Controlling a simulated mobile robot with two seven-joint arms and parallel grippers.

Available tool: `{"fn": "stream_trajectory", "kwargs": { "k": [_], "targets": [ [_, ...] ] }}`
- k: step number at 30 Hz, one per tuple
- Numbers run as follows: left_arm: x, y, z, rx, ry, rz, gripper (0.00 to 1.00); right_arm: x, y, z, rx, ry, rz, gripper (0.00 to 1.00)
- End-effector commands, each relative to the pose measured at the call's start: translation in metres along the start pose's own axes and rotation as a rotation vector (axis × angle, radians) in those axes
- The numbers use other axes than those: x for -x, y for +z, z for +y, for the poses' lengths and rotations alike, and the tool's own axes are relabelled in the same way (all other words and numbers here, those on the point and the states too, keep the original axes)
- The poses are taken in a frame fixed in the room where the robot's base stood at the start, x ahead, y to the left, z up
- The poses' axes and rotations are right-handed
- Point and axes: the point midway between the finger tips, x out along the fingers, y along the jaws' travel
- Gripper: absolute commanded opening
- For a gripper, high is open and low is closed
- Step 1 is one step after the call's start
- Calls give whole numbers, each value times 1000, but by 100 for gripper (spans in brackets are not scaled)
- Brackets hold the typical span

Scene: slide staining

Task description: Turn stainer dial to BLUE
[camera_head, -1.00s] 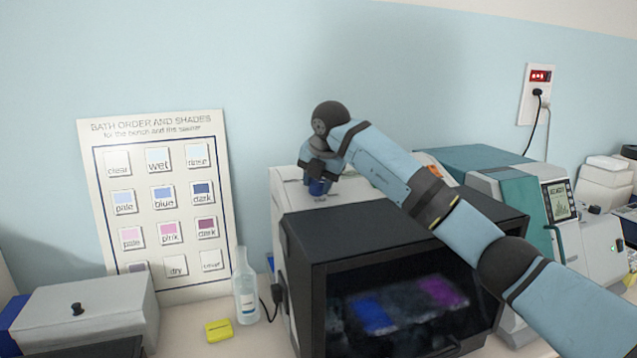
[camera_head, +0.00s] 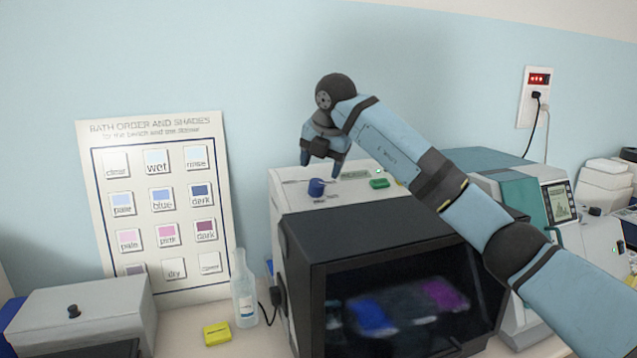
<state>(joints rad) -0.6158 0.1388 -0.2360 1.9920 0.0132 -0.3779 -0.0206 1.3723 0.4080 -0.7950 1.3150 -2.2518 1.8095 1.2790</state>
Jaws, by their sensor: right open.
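The stainer (camera_head: 300,250) is a box with a white top panel and a dark front window. Its blue dial (camera_head: 316,187) stands on the top panel at the left, with small labels around it too small to read. A green button (camera_head: 379,184) sits to the right of the dial. My right gripper (camera_head: 322,162) is open and empty, pointing down just above and behind the dial, apart from it. My left gripper is not in view.
A shade chart (camera_head: 160,210) leans on the wall at left. A clear bottle (camera_head: 244,290) and a yellow block (camera_head: 217,333) stand left of the stainer. A teal-and-white machine (camera_head: 520,190) stands close on the right.

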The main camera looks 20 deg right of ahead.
Motion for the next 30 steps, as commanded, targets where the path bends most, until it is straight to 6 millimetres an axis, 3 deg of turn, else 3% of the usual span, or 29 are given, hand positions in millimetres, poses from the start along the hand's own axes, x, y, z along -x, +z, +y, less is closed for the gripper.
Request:
{"fn": "stream_trajectory", "kwargs": {
  "k": [6, 12, 30],
  "targets": [
    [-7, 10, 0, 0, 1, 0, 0, 48, 0, 0, 0, 3, -3, 64],
    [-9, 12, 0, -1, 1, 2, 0, 75, 0, 0, 0, 1, -1, 64],
    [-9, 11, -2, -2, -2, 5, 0, 83, 0, 0, 0, 1, 1, 64]
  ]
}}
